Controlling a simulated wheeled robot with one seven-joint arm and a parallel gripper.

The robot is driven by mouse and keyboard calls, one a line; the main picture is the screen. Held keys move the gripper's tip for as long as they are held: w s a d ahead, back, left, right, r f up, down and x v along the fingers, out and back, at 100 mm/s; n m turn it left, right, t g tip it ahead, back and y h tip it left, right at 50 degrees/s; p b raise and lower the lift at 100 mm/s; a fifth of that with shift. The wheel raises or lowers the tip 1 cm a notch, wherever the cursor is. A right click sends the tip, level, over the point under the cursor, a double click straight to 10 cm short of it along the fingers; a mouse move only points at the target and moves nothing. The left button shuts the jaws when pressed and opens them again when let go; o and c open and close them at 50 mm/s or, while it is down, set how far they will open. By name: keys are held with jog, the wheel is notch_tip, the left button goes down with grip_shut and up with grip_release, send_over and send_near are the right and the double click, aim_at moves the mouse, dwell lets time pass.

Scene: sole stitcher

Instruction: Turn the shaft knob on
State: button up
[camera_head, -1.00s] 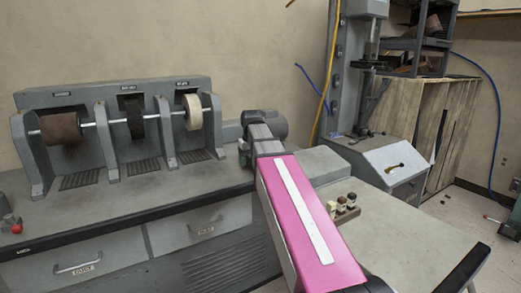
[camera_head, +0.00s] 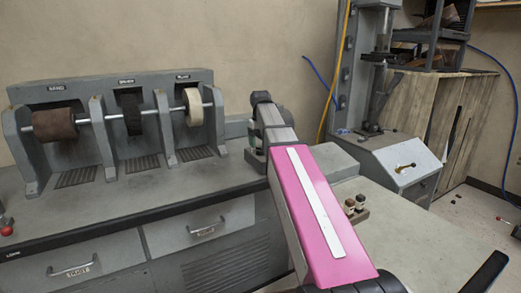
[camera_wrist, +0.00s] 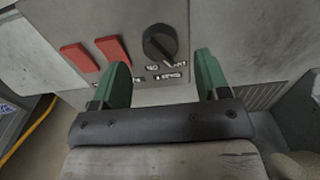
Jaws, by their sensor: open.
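In the wrist view a round black knob (camera_wrist: 160,42) sits on a grey panel (camera_wrist: 215,15), with small white lettering below it that I cannot read fully. My gripper (camera_wrist: 160,66) is open. Its two green fingers stand apart on the left and right, with the knob between and a little beyond their tips. I cannot tell whether either finger touches the panel. In the head view my gripper is mostly hidden behind my pink arm, beside the right end of the machine; the knob does not show there.
Two red rocker switches (camera_wrist: 95,53) lie just left of the knob, close to the left finger. In the head view the grey machine (camera_head: 100,92) carries several rollers on a shaft. A small holder (camera_head: 355,208) with bottles stands on the bench right of my arm.

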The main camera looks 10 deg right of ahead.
aim_at(260, 148)
jog(key=shift+f, duration=1.9)
jog(key=c, duration=0.9)
